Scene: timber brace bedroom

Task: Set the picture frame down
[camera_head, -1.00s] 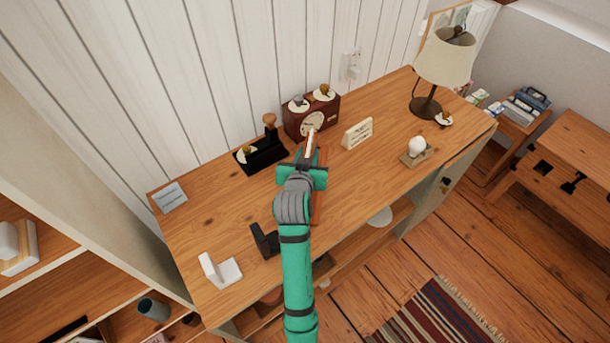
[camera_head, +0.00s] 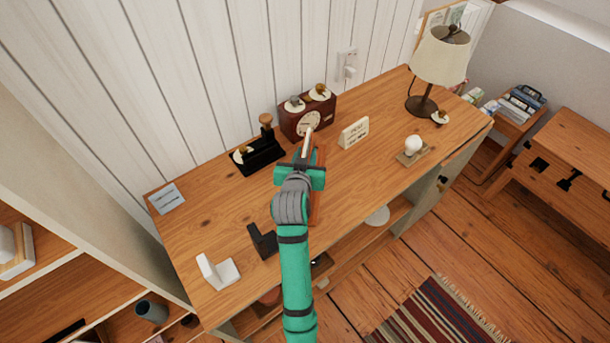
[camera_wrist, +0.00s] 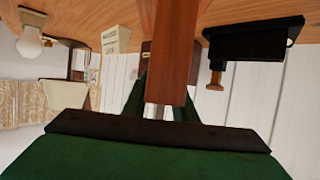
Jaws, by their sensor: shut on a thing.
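My gripper (camera_head: 303,165) is over the middle of the wooden desktop, in front of the dark red clock box. It is shut on the picture frame (camera_head: 319,185), which shows as a narrow reddish-brown edge beside and behind the gripper in the head view. In the wrist view the frame (camera_wrist: 176,50) is a reddish-brown bar running up from between the fingers to the desktop. Its face is turned away or hidden. I cannot tell whether its lower edge touches the desktop (camera_head: 215,215).
The clock box (camera_head: 308,122) and a black holder (camera_head: 258,157) stand behind. A cream plaque (camera_head: 353,133), a white ball on a base (camera_head: 413,146) and a lamp (camera_head: 440,60) are right. A black bracket (camera_head: 263,241) and white bracket (camera_head: 217,272) stand front left. Left-middle desktop is clear.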

